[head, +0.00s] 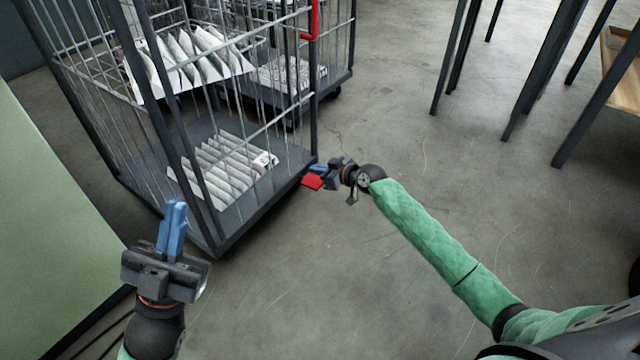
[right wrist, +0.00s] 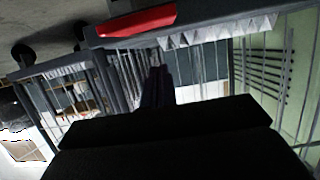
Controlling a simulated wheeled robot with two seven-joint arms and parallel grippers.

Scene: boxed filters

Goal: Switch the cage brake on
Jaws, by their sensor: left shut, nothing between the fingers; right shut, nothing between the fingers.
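The wire cage trolley (head: 262,206) stands at the upper left of the head view. A red brake pedal (head: 312,182) sticks out at its lower right corner, just above the floor. It also shows as a red bar (right wrist: 136,22) in the right wrist view. My right gripper (head: 316,170) is shut and empty, with its blue fingertips right beside the pedal; I cannot tell whether they touch it. My left gripper (head: 174,222) is shut and empty, pointing at the cage's near corner from the front left.
White boxed filters lie on the cage's floor (head: 222,172) and upper shelf (head: 190,55). A red handle (head: 312,20) sits on the cage's upright. A green panel (head: 50,220) stands at the left. Dark table legs (head: 540,80) are at the upper right. The floor between is clear.

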